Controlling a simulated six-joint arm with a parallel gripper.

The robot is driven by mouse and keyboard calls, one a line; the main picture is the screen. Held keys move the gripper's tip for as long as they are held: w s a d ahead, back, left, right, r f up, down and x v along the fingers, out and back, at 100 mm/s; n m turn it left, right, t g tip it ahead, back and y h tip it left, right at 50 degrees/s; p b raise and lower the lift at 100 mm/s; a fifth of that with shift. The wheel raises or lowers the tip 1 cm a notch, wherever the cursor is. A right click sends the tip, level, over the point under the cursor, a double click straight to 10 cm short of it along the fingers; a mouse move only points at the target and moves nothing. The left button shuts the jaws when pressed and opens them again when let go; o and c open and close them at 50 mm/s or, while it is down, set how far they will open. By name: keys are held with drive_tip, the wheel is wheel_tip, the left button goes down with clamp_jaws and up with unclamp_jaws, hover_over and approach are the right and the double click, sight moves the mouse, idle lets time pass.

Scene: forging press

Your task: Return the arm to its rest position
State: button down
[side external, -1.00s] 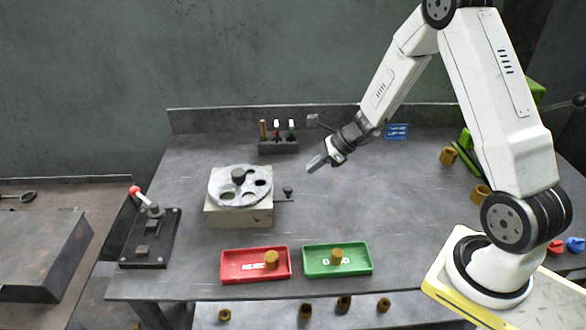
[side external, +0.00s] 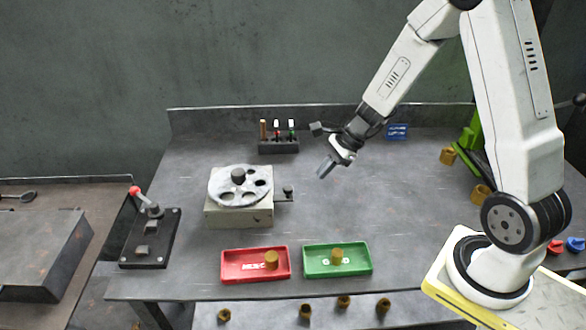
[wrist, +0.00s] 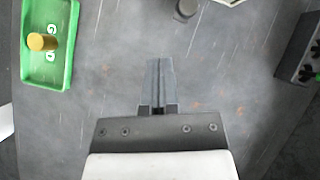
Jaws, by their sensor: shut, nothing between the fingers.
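My gripper (side external: 326,168) hangs in the air above the middle of the table, right of the round fixture, pointing down and to the left. In the wrist view my gripper (wrist: 159,62) shows its two fingers pressed together with nothing between them. Bare grey table lies below the fingers. My arm reaches in from the right, from its base at the table's right front.
A fixture with a holed disc (side external: 226,195) stands left of centre. A red tray (side external: 240,277) and a green tray (side external: 310,272) each hold a brass cylinder at the front. A tool rack (side external: 278,147) stands at the back. A lever box (side external: 140,257) is at left.

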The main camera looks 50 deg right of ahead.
drive_tip(key=s+a+r+n+h, duration=0.1)
drive_tip(key=s+a+n+h, duration=0.1)
drive_tip(key=n, duration=0.5)
drive_tip(key=s+a+r+n+g+h, duration=0.1)
drive_tip(key=s+a+r+n+h, duration=0.1)
drive_tip(key=s+n, duration=0.3)
drive_tip(key=s+a+r+n+h, duration=0.1)
drive_tip(key=s+n, duration=0.3)
drive_tip(key=n, duration=0.6)
drive_tip(key=shift+a+r+h, duration=0.25)
drive_tip(key=shift+a+h, duration=0.15)
drive_tip(key=shift+a, duration=0.5)
